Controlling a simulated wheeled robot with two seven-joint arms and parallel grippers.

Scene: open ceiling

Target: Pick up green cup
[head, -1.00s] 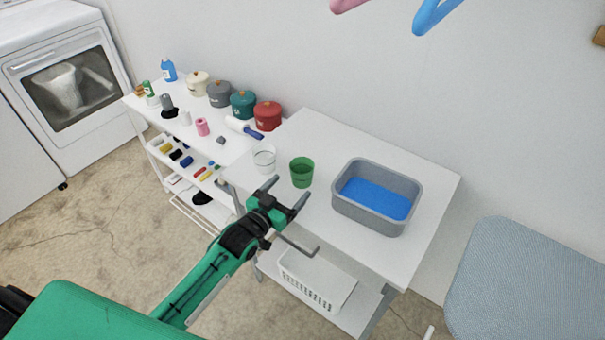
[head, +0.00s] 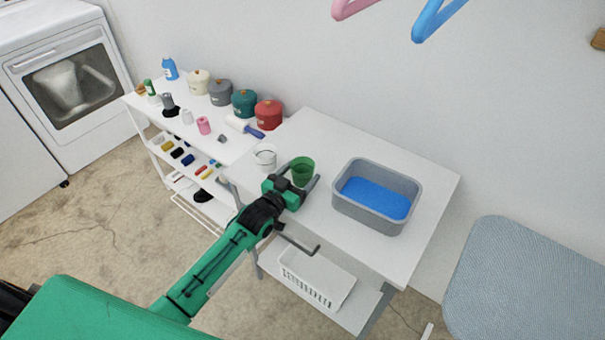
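The green cup (head: 303,169) stands upright on the white table (head: 335,135), between a clear white cup (head: 265,156) and a grey basin. My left gripper (head: 299,173) reaches in from the lower left. Its fingers are spread, with one on each side of the green cup. The lower part of the cup is partly hidden by the gripper. I cannot tell whether the fingers touch it. My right gripper is not in view.
The grey basin (head: 344,208) with blue inside stands right of the cup. A white shelf cart (head: 150,125) with canisters and small items is at left. A white basket (head: 315,278) sits on the lower shelf. A grey-blue padded surface (head: 520,285) is at right.

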